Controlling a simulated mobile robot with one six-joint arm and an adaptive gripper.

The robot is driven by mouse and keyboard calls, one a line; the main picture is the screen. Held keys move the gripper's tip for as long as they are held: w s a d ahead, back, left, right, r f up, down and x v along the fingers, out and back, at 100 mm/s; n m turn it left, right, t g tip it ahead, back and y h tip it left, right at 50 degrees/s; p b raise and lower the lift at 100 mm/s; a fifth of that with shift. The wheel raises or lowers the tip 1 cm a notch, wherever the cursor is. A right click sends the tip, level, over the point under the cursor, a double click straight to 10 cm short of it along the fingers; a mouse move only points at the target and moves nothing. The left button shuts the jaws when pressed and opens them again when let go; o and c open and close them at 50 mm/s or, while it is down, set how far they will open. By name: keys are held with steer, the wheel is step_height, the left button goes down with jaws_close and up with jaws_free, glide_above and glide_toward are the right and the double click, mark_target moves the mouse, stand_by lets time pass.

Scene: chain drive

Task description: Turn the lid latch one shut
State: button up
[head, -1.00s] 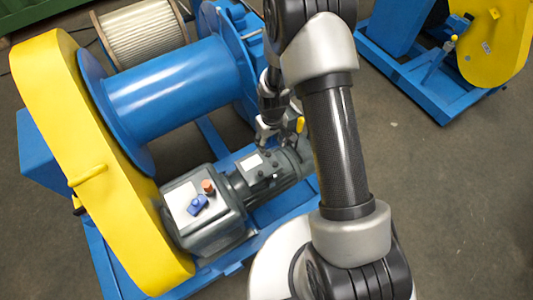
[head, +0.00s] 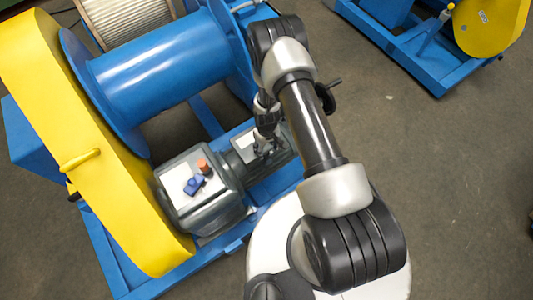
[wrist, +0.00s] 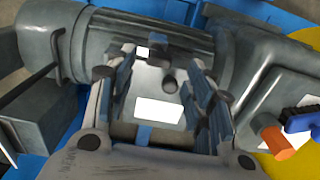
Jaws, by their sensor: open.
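The grey motor's terminal box lid, with a white label (wrist: 160,111), lies below my gripper in the wrist view. A dark round knob (wrist: 168,83) stands on this lid between the fingers; I cannot tell whether it is lid latch one or how that latch is turned. My gripper (wrist: 162,65) is open over the box, with one finger on each side of the knob and nothing held. In the head view my gripper (head: 266,143) is above the motor, and my arm and fingers hide much of the lid.
The grey gearbox (head: 205,215) beside the motor carries a blue handle (head: 195,185) and an orange-brown plug (head: 203,165). A blue drum (head: 160,68) and a yellow chain guard (head: 105,190) stand nearby. Open floor (head: 440,190) lies to the right.

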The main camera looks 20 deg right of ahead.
mark_target(267, 153)
step_height(267, 153, down, 5)
steer(key=shift+f+b, duration=0.1)
steer(key=shift+b, duration=0.35)
steer(key=shift+c, duration=0.5)
steer(key=c, duration=1)
